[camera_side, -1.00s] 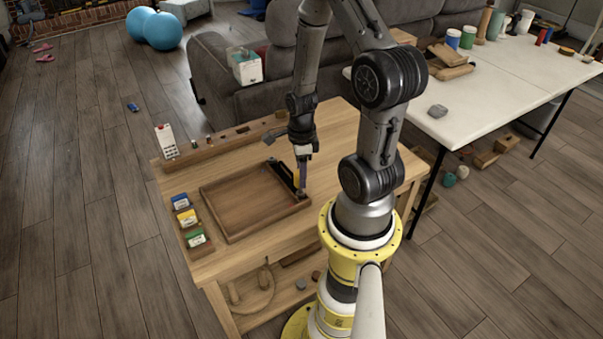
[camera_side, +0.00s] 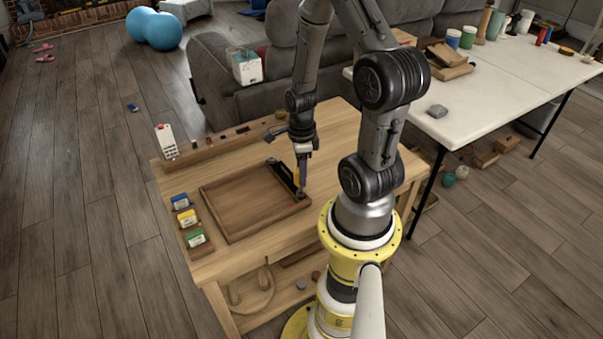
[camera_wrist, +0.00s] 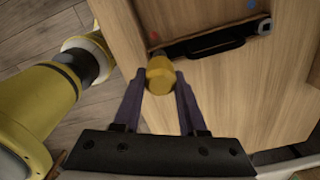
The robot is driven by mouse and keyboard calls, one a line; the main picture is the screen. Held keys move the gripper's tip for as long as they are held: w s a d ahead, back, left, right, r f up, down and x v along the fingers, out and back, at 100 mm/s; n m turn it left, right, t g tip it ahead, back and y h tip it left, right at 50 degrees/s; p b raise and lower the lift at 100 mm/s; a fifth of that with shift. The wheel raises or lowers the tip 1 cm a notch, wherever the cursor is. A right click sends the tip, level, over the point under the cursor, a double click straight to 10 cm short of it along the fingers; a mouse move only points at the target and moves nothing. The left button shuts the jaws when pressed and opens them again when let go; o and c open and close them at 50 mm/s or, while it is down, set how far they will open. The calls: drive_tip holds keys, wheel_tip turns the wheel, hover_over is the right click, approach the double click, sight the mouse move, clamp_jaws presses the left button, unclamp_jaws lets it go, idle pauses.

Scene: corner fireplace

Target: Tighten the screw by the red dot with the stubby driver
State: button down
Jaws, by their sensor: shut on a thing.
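My gripper (camera_wrist: 160,84) is shut on the yellow handle of the stubby driver (camera_wrist: 160,72), one purple finger on each side. The red dot (camera_wrist: 154,37) is just beyond the handle, at the near end of a black handle-like part (camera_wrist: 215,40) on the wood. No screw shows by the red dot; the driver may cover it. A blue dot (camera_wrist: 251,4) is by the far end, near a metal screw-like piece (camera_wrist: 265,25). In the side view my gripper (camera_side: 302,172) is low at the tray's right corner.
The wooden tray (camera_side: 232,240) lies on the workbench (camera_side: 225,266). Blue, yellow and green small boxes (camera_side: 187,217) stand along its left. A rack with a white remote-like item (camera_side: 166,140) runs along the back. A white table (camera_side: 470,120) is at the right.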

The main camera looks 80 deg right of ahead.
drive_tip(key=shift+r, duration=2.2)
